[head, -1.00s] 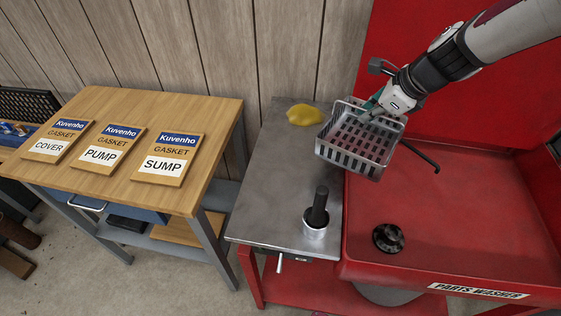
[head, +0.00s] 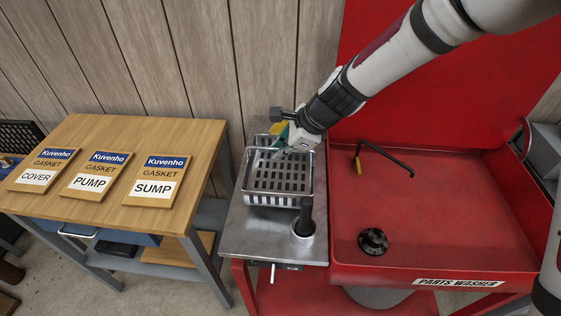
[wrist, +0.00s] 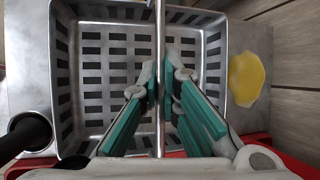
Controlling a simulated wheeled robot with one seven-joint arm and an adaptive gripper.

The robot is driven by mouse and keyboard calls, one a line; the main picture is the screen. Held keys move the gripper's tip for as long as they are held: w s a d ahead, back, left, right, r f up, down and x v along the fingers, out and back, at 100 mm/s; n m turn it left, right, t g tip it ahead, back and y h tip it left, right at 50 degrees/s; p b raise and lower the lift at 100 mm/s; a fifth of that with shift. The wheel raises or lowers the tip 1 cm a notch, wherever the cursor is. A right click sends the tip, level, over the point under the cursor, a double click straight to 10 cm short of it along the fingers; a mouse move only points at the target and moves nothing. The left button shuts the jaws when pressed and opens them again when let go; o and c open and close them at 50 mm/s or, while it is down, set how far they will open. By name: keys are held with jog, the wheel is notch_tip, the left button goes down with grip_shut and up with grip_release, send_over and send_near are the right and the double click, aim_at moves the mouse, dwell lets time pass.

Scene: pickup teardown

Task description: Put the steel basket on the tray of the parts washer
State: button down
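The steel basket (head: 262,197), a slotted open box, is over the grey metal bench top beside the parts washer. I cannot tell whether it touches the bench. My gripper (head: 284,150) is at its back edge. In the wrist view my gripper (wrist: 161,80) has its green-padded fingers closed on the thin bar that crosses above the basket (wrist: 104,75). The parts washer's red tray (head: 440,225) is to the right, with a black round piece (head: 373,241) on it and a spout (head: 385,158) at the back.
A cup with a black-handled tool (head: 303,228) stands at the basket's front right corner. A yellow cloth-like item (head: 278,128) lies behind the basket. A wooden table (head: 130,205) at the left holds gasket boxes. Most of the red tray is bare.

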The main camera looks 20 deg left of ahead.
aim_at(282, 175)
jog(key=shift+f, duration=1.95)
jog(key=shift+f, duration=0.1)
jog(key=c, duration=1.8)
grip_release()
jog(key=v, duration=1.2)
jog(key=shift+w, duration=0.1)
